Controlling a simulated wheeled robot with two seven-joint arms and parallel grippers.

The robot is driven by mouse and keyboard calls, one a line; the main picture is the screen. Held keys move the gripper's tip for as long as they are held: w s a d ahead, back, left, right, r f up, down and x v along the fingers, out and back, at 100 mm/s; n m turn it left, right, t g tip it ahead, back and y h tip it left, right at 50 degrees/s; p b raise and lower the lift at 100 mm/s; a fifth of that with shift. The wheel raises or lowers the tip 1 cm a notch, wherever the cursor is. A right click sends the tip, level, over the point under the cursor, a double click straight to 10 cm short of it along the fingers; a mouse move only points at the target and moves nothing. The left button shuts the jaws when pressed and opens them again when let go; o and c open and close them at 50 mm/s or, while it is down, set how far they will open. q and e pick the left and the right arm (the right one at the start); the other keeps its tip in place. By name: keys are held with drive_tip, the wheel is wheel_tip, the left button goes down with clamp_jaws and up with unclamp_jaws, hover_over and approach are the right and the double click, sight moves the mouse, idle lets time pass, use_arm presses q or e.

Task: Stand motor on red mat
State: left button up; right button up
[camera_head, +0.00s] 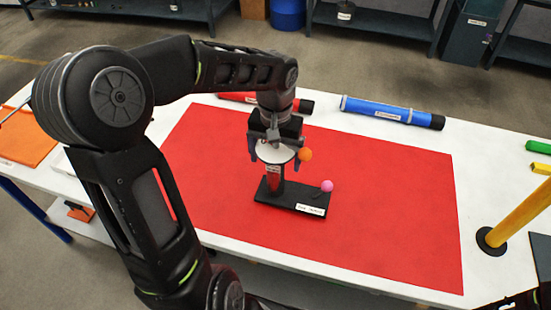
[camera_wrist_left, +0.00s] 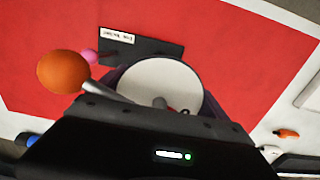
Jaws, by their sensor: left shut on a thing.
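My left gripper (camera_head: 268,148) is shut on the motor, which has a round white top (camera_head: 277,153), an orange ball on a stick (camera_head: 305,154) and a dark red labelled body below. The white top also shows in the left wrist view (camera_wrist_left: 160,85). The motor looks upright, over the red mat (camera_head: 390,210). Directly below it a black base plate (camera_head: 290,199) with a white label and a pink ball (camera_head: 327,186) lies on the mat. I cannot tell whether the motor touches the plate. My right gripper is not clearly in view.
A blue tube (camera_head: 390,111) and a red tube (camera_head: 235,97) lie along the table's back edge. A yellow post (camera_head: 520,215) stands on the right. An orange mat (camera_head: 25,140) is at far left. The red mat is clear around the plate.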

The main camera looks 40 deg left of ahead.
use_arm(q)
drive_tip(key=shift+f, duration=0.6)
drive_tip(key=shift+f, duration=0.15)
drive_tip(key=o, duration=1.9)
wheel_tip(320, 180, up, 12)
drive_tip(key=shift+r+b, duration=0.15)
drive_tip(key=shift+b, duration=0.2)
